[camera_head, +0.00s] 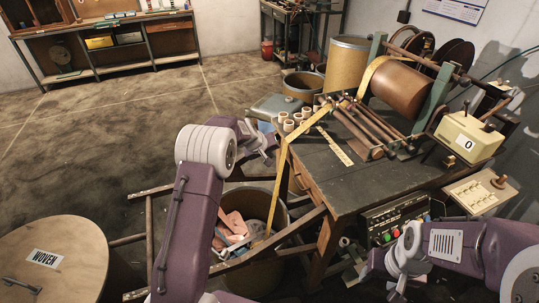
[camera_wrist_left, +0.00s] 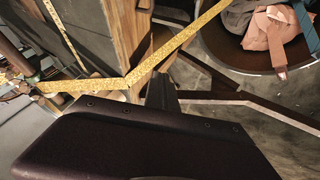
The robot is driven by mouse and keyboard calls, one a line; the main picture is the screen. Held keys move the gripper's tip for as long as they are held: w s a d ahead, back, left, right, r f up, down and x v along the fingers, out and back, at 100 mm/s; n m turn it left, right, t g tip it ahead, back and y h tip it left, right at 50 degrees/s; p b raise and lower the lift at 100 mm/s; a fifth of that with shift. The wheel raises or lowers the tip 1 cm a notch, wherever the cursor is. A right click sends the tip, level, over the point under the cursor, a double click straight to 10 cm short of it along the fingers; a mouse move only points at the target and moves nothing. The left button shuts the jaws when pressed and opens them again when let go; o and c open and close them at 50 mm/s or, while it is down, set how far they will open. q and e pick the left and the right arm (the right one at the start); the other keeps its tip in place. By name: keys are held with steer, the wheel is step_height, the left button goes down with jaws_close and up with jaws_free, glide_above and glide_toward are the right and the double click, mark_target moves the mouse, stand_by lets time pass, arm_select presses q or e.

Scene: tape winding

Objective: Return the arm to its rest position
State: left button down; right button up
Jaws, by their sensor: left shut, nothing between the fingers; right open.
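My left arm (camera_head: 200,195) reaches up from the bottom of the head view, bent at a pale wrist joint. My left gripper (camera_head: 264,142) is beyond that joint, partly hidden, left of the wooden workbench (camera_head: 400,172). It is shut with nothing held. In the left wrist view its dark finger (camera_wrist_left: 161,90) shows close to the yellow tape (camera_wrist_left: 190,35); I cannot tell whether they touch. In the head view the tape (camera_head: 282,175) runs from the winding machine down toward a bin. My right gripper (camera_head: 378,280) is low at the bottom right, open and empty, in front of the bench.
The bin (camera_head: 278,205) holds scraps of cloth and stands beside a wooden frame. The winding machine's brown roll (camera_head: 402,88) is on the bench. A control box (camera_head: 395,220) with buttons is at the front. A round lid marked WOVEN (camera_head: 65,275) is at lower left. The left floor is mostly clear.

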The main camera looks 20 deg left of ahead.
arm_select(q)
steer(key=shift+d+r, duration=0.1)
steer(key=shift+r, duration=0.05)
steer(key=shift+s, duration=0.1)
step_height(320, 180, up, 10)
steer(key=d+t+p, duration=0.1)
steer(key=d+p, duration=0.1)
steer(key=p, duration=0.2)
steer(key=s+d+r+m+g+p, duration=0.1)
steer(key=s+d+r+m+p, duration=0.15)
steer(key=s+r, duration=0.5)
steer(key=s+a+f+m+g+p, duration=0.1)
steer(key=s+f+g, duration=0.2)
steer(key=s, duration=1.1)
steer(key=s+a+f+m+g+y+p, duration=0.1)
steer(key=s+f, duration=0.5)
steer(key=s, duration=0.8)
steer(key=shift+s+a+m+g+y+p, duration=0.2)
steer(key=shift+m+g+y+p, duration=0.15)
steer(key=shift+m+g, duration=0.55)
